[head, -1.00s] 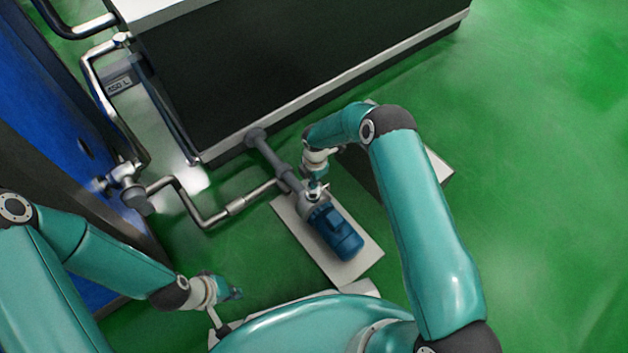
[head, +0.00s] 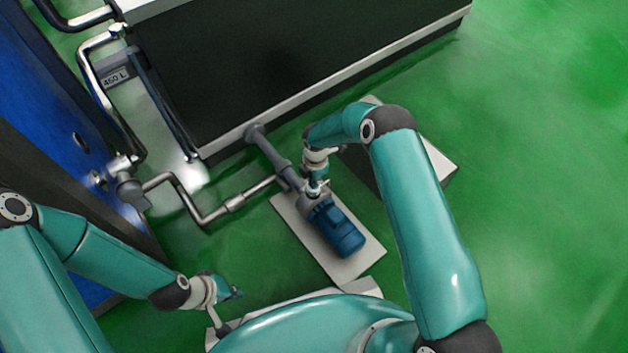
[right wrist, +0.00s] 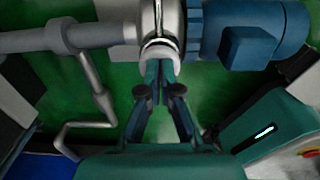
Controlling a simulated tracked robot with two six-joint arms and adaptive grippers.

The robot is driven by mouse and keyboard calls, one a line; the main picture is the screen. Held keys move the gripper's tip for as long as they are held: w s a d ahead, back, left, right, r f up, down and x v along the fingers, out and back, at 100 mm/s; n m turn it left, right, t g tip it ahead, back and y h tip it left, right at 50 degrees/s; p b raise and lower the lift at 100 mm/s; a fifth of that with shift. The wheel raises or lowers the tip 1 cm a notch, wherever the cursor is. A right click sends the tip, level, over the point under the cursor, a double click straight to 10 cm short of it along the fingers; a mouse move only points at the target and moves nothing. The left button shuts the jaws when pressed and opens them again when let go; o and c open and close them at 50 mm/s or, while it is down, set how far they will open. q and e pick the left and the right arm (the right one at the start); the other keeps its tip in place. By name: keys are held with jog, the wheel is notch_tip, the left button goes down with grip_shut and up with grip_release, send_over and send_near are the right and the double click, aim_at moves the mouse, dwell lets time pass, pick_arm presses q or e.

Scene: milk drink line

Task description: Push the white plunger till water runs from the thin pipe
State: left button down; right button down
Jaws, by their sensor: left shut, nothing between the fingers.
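The white plunger (right wrist: 160,50) appears as a pale rounded part on the side of the pump in the right wrist view. My right gripper (right wrist: 161,66) has its fingertips right at this part and seems to touch it. The fingers are close together, but whether they are fully closed is unclear. In the head view, my right gripper (head: 317,187) is over the pump (head: 337,230), and hides much of the plunger. My left gripper (head: 236,293) is shut and empty, low over the floor. I cannot make out the thin pipe or any running water.
The pump's blue motor (right wrist: 245,35) stands on a pale base plate (head: 352,270). A grey pipe (head: 268,150) joins the pump to a large dark tank (head: 290,65). A bent steel pipe (head: 205,217) leads left towards a blue cabinet (head: 50,125). Green floor (head: 545,200) is clear on the right.

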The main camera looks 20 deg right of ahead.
jog(key=shift+s+f, duration=0.15)
jog(key=shift+r, duration=0.25)
notch_tip(320, 180, up, 14)
jog(key=p, duration=0.5)
jog(key=shift+d+f+p, duration=0.15)
jog(key=shift+p, duration=0.15)
jog(key=shift+d, duration=0.1)
